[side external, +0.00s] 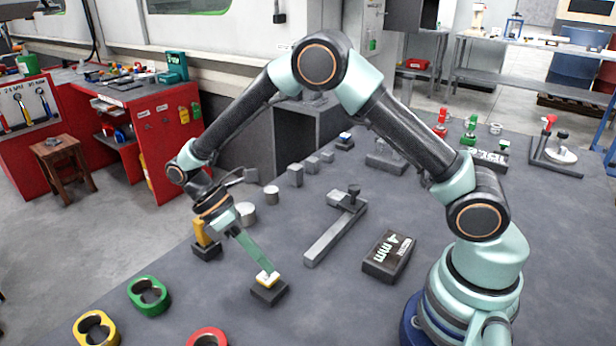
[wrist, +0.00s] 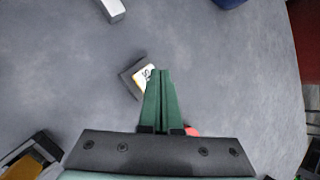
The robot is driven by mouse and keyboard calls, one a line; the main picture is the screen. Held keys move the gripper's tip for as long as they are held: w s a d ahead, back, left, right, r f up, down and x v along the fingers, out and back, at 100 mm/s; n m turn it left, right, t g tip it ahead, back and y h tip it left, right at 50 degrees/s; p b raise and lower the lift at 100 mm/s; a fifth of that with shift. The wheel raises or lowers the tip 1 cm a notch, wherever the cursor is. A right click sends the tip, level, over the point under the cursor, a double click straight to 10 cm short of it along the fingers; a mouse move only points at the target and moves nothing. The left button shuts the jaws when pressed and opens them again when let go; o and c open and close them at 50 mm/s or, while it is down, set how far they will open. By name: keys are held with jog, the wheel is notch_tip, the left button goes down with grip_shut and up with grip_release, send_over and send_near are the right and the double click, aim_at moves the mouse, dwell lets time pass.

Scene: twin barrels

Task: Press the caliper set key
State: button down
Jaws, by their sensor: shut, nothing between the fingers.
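A small key with a dark square base and a white and yellow cap (side external: 267,279) sits on the grey bench top, in front of the grey caliper-like tool (side external: 334,232). The wrist view shows my gripper (wrist: 160,71) with both fingers together over the key's right part. I cannot tell whether the tips touch the cap or whether it is pressed down.
A dark block marked 4 mm (side external: 390,256) lies right of the key. A yellow-topped part (side external: 205,243) stands behind it at left. Green (side external: 148,296), yellow (side external: 96,329) and red (side external: 208,338) rings lie in front. A blue-and-white-topped key (side external: 345,141) stands farther back.

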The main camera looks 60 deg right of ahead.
aim_at(264, 276)
jog(key=shift+f, duration=0.15)
jog(key=shift+a+f, duration=0.1)
jog(key=shift+f, duration=0.2)
jog(key=shift+f, duration=0.55)
dwell(0.8)
jog(key=shift+r, duration=1)
jog(key=shift+r, duration=2.5)
jog(key=shift+r, duration=0.1)
